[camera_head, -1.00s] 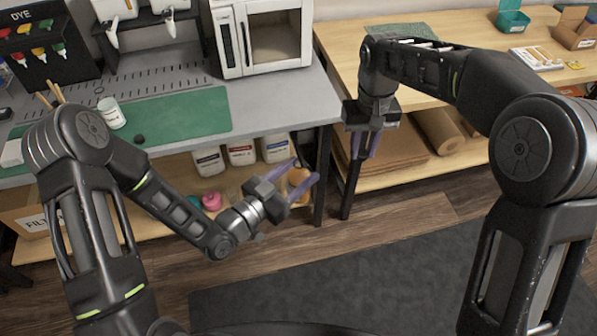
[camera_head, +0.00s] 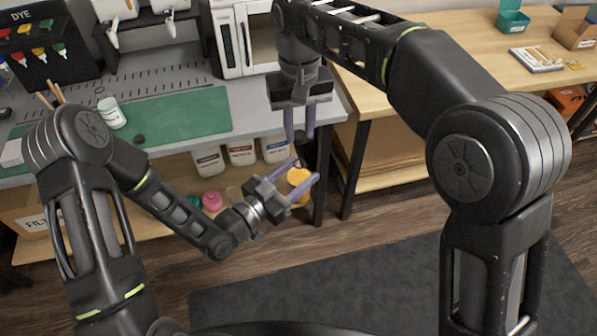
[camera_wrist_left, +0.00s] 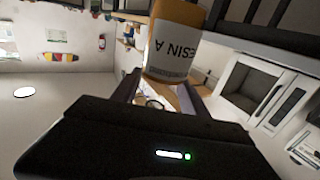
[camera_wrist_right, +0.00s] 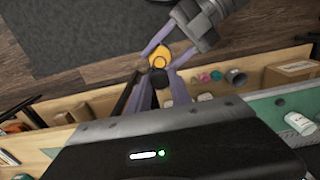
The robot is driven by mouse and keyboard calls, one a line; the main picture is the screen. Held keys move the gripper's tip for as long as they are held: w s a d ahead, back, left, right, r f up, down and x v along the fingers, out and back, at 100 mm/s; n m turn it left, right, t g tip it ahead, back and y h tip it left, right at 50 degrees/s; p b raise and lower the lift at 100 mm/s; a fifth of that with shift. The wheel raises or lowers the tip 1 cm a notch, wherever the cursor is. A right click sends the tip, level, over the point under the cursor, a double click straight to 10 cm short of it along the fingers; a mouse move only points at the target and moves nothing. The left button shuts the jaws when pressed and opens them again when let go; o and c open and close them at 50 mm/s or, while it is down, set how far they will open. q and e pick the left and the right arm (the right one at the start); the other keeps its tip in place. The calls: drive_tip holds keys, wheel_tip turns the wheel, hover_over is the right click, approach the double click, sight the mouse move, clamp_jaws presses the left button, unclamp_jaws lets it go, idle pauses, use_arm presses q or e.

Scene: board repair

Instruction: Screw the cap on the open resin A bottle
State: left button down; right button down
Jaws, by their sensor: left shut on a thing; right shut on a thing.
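The orange resin A bottle (camera_head: 299,179) is held between the fingers of my left gripper (camera_head: 306,169), beside the grey table's front right leg. Its label shows in the left wrist view (camera_wrist_left: 170,52). The cap is not clear in the head view.
The grey table (camera_head: 250,95) with a green mat (camera_head: 185,118) stands behind the grippers; a white jar (camera_head: 111,113) and a small dark disc (camera_head: 139,139) are on it. A wooden table (camera_head: 450,60) is at right.

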sight(300, 159)
drive_tip(key=shift+f, duration=0.1)
drive_tip(key=shift+f, duration=1.9)
drive_tip(key=shift+s, duration=0.1)
drive_tip(key=shift+f, duration=0.85)
drive_tip(key=shift+f, duration=0.55)
